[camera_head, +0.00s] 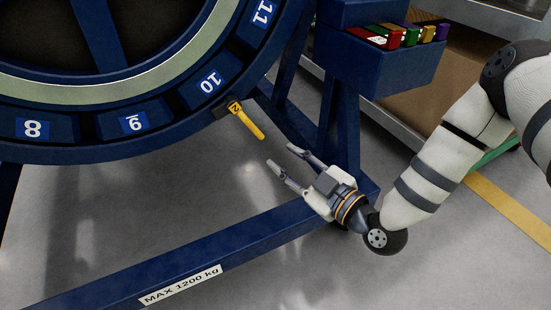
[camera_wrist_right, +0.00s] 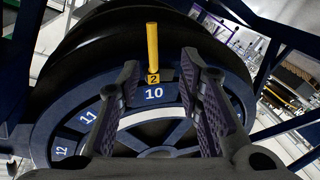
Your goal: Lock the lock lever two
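Lock lever two is a yellow lever (camera_head: 247,121) with a "2" label at its base, on the lower right rim of the blue ring (camera_head: 75,146), close to bay 10. In the head view it slants down and right from the rim. My right gripper (camera_head: 280,160) is open and empty, below and right of the lever, apart from it. In the right wrist view the lever (camera_wrist_right: 153,48) stands upright beyond the two open fingers (camera_wrist_right: 163,95), and its label is just above the number 10. My left gripper is not in view.
A blue bin (camera_head: 385,60) with several coloured items is at the upper right. A blue frame beam (camera_head: 190,262) marked "MAX 1200 kg" runs below my right gripper, and a blue post (camera_head: 346,125) stands behind it. Grey floor shows between the ring and the beam.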

